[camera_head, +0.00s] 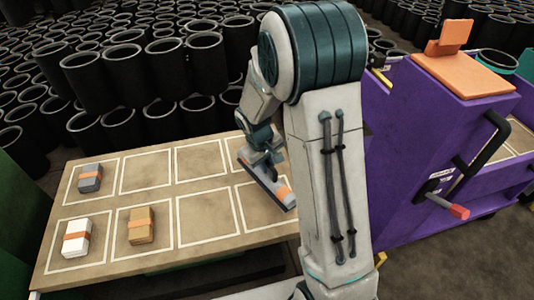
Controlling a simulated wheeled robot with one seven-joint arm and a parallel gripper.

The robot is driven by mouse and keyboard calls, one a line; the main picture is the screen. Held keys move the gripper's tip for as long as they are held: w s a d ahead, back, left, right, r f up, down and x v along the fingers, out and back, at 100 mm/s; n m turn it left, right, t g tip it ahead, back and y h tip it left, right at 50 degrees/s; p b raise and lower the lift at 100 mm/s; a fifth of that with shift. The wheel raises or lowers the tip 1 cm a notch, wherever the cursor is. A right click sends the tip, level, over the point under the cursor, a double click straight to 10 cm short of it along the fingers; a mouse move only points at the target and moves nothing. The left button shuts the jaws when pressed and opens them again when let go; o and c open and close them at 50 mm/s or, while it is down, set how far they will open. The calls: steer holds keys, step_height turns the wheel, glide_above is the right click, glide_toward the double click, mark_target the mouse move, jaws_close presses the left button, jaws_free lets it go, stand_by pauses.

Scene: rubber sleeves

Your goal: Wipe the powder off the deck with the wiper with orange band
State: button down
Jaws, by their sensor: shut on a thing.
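My gripper (265,165) is over the right part of a wooden tabletop marked with white-outlined squares (205,205). It is shut on a long grey wiper with an orange band (282,193). The wiper lies at a slant over the right-hand squares; I cannot tell whether it touches the wood. My arm hides the table's right end and part of the gripper. I cannot make out powder on the visible surface, and I cannot tell which surface is the deck.
On the table's left squares sit a dark grey block (90,184), a white block (75,246) and a tan block (141,231), each with an orange band. A purple cabinet (420,150) with an orange stand (466,73) is at right. Many black sleeves (125,75) fill the back.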

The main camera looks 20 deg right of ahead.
steer(key=shift+d+r+p, duration=0.1)
steer(key=shift+r+p, duration=0.55)
steer(key=shift+r, duration=0.5)
